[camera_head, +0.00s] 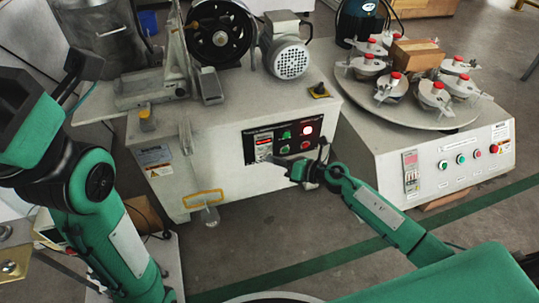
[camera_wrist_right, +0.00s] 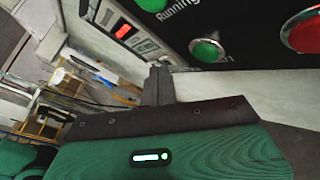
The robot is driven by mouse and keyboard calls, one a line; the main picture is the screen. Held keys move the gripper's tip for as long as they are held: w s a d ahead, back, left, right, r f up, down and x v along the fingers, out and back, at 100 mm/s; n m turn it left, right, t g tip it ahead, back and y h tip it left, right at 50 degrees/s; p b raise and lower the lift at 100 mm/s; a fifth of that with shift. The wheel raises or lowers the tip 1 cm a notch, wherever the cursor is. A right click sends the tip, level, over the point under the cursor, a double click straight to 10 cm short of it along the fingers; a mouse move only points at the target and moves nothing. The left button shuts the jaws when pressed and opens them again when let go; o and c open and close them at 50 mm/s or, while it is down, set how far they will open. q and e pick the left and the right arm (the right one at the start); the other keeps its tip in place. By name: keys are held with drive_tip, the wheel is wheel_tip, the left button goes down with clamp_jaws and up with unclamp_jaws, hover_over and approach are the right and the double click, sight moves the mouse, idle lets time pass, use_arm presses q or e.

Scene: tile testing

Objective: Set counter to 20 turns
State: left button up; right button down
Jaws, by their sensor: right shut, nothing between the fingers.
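The counter, a small display with red digits (camera_wrist_right: 123,31), is on a light panel in the right wrist view; I cannot read its number. Beside it a black control panel (camera_head: 259,134) on the front of the grey machine carries green and red buttons and a lit red lamp (camera_head: 307,130).
The grey machine (camera_head: 225,170) carries a motor (camera_head: 290,60) and a black wheel (camera_head: 220,35). To its right a second machine has a round table (camera_head: 425,118) with several red-topped fixtures and a cardboard box (camera_head: 417,53). The floor in front is open, with a green stripe (camera_head: 290,272).

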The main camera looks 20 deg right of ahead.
drive_tip(key=shift+s+p, duration=0.3)
drive_tip(key=shift+s, duration=0.4)
drive_tip(key=shift+s, duration=0.1)
drive_tip(key=s+p, duration=0.1)
drive_tip(key=s, duration=0.3)
drive_tip(key=shift+s+d, duration=0.1)
drive_tip(key=shift+s, duration=0.3)
idle(2.1)
